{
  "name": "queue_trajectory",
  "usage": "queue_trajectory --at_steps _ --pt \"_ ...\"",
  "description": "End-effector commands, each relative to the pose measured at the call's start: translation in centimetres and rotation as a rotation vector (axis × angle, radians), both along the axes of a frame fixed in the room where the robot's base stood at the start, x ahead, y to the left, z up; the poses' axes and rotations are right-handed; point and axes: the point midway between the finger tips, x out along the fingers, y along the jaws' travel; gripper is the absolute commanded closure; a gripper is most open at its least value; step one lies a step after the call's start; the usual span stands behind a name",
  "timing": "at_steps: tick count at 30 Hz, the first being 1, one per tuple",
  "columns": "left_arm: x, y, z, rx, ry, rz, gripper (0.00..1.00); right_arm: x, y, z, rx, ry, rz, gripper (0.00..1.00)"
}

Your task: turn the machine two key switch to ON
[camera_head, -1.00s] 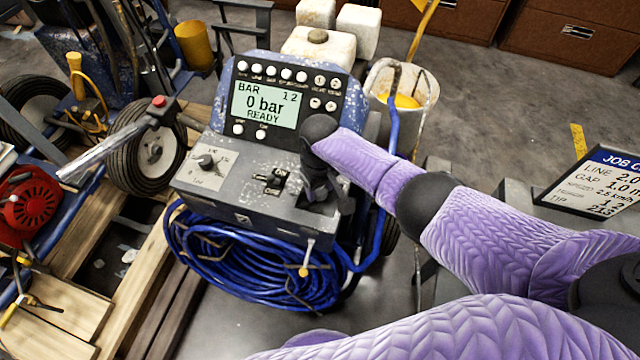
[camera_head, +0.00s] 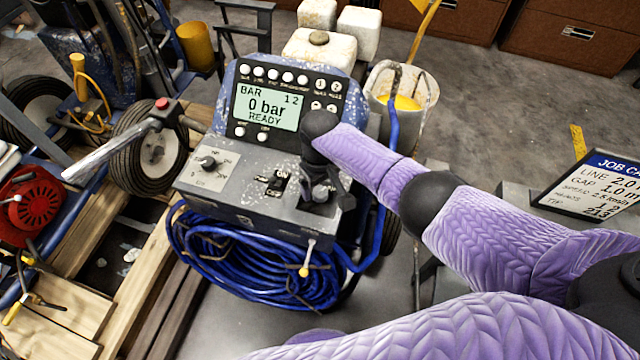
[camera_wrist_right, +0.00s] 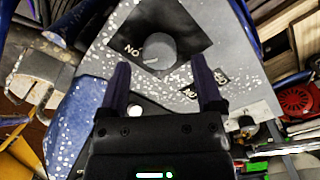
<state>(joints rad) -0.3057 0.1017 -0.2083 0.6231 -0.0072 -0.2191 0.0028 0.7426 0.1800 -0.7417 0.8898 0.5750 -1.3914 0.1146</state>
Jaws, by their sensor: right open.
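A grey console (camera_head: 245,210) with a lit screen reading 0 bar READY stands in the middle of the head view. My right gripper (camera_head: 318,192) points down over the right part of its lower panel and hides what lies under it. In the right wrist view a dark round knob (camera_wrist_right: 155,49) with a small pale mark sits on a black plate, an ON label, seen upside down, beside it. My right gripper (camera_wrist_right: 160,64) is open, its fingers either side of the knob; whether they touch it I cannot tell. My left gripper is not in view.
A rotary dial (camera_head: 208,162) and a small lever switch (camera_head: 275,183) marked ON sit left of my right gripper. A blue hose coil (camera_head: 235,255) hangs below the console. A bucket (camera_head: 405,95) stands behind, and a job card (camera_head: 595,180) is at right.

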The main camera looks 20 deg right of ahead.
Motion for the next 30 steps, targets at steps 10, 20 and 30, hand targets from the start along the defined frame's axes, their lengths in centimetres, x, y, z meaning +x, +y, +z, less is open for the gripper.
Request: queue_trajectory --at_steps 10,20,30 --pt "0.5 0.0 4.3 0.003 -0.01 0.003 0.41 0.1 0.0 7.7 0.001 -0.004 0.0 0.16" --pt "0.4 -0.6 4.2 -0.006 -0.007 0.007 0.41 0.1 0.0 7.8 0.001 -0.002 -0.001 0.16" --pt "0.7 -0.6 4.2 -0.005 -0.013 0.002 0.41 -5.4 3.3 5.3 0.101 -0.029 0.077 0.16"
